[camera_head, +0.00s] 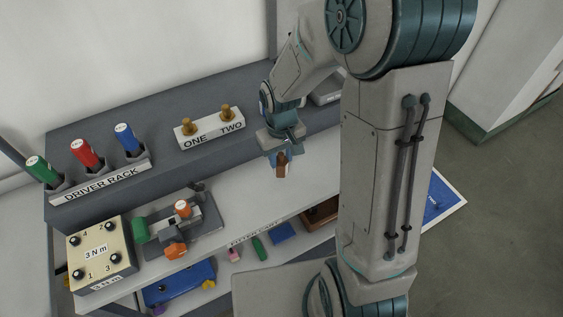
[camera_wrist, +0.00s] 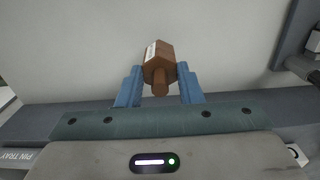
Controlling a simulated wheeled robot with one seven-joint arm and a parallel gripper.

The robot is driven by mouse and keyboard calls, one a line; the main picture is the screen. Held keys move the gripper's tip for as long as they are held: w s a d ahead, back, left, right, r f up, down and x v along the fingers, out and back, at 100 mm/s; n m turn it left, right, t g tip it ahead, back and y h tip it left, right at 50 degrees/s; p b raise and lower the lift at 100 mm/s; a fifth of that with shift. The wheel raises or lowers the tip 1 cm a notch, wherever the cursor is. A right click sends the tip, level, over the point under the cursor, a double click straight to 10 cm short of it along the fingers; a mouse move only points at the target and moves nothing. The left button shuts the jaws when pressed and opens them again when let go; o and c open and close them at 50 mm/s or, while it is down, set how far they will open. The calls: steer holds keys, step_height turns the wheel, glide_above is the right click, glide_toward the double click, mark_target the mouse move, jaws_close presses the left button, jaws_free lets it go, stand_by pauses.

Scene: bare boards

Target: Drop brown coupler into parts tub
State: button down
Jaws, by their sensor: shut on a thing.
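The brown coupler (camera_head: 282,170) is held between the fingertips of my gripper (camera_head: 281,157), above the light grey bench top. In the wrist view the coupler (camera_wrist: 158,62) is a hexagonal brown body with a white label and a thinner stub. The blue fingers of my gripper (camera_wrist: 159,84) are shut on it from both sides. I cannot pick out the parts tub for certain. A grey box (camera_head: 328,89) on the back ledge is partly hidden by my arm, and its label is unreadable.
A driver rack (camera_head: 100,182) holds green, red and blue drivers. A ONE/TWO block (camera_head: 210,130) with two brass pegs stands on the ledge. A fixture (camera_head: 185,228) and a 3 N m box (camera_head: 98,252) stand at left. A lower shelf holds small parts and a brown tray (camera_head: 318,215).

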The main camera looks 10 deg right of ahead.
mark_target(281, 161)
steer(key=shift+f, duration=1.75)
steer(key=shift+f, duration=0.2)
steer(key=c, duration=1)
jaws_free()
